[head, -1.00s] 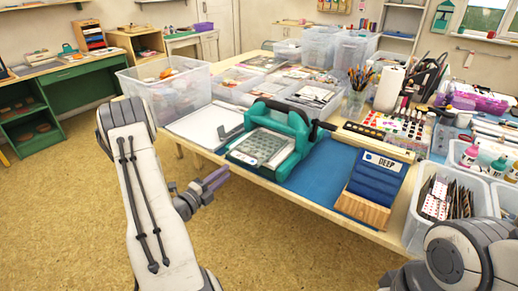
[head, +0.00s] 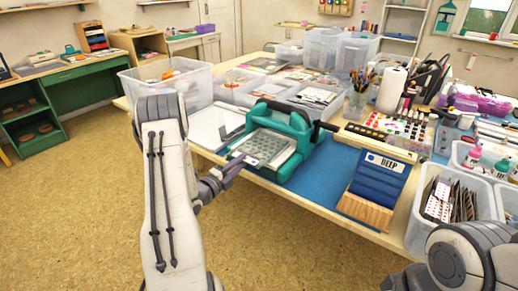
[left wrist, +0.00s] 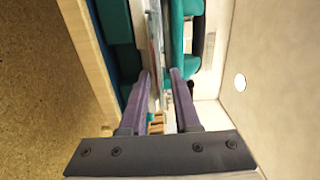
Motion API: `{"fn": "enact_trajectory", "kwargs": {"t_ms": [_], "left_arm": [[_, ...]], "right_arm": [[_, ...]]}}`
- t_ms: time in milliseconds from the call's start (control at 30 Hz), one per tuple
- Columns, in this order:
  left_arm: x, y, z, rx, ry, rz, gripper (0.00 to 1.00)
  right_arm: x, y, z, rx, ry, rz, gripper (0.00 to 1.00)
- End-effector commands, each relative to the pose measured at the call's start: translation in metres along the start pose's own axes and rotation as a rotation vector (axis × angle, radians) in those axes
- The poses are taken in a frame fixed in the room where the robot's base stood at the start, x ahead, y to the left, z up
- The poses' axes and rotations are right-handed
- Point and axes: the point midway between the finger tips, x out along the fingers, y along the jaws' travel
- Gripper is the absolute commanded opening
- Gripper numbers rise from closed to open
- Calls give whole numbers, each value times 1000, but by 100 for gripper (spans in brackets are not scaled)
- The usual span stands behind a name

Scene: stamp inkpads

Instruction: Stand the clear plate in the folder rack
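The clear plate (head: 264,147), grey with an embossed pattern, lies flat on the front bed of the teal press (head: 292,124). My left gripper (head: 236,166) is at the plate's near left corner. In the left wrist view, its two purple fingers (left wrist: 160,75) are apart, with the thin edge of the plate or bed (left wrist: 156,50) between their tips. I cannot tell whether they touch it. The folder rack (head: 375,187), blue slots on a wooden base marked DEEP, stands to the right of the press. My right gripper is out of view.
A blue mat (head: 320,180) lies between press and rack. A white board (head: 215,126) is left of the press. A clear bin of cards (head: 445,205) stands right of the rack. The press handle (head: 328,126) sticks out to the right.

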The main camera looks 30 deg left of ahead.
Motion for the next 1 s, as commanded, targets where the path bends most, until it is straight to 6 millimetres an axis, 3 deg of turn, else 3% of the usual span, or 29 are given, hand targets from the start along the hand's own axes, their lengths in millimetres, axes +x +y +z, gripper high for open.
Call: {"fn": "enact_trajectory", "kwargs": {"t_ms": [33, 67, 367, 700, 1000], "left_arm": [[0, 0, 0, 0, 0, 0, 10], [0, 0, 0, 0, 0, 0, 0], [-1, -3, 0, 1, 0, 0, 0], [-12, -23, 0, 1, -1, -1, 0], [-12, -22, 0, 1, 0, -1, 0]], "right_arm": [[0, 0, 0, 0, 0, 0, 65], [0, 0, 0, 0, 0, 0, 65], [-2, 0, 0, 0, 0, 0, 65], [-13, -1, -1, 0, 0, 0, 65], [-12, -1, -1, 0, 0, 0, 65]]}}
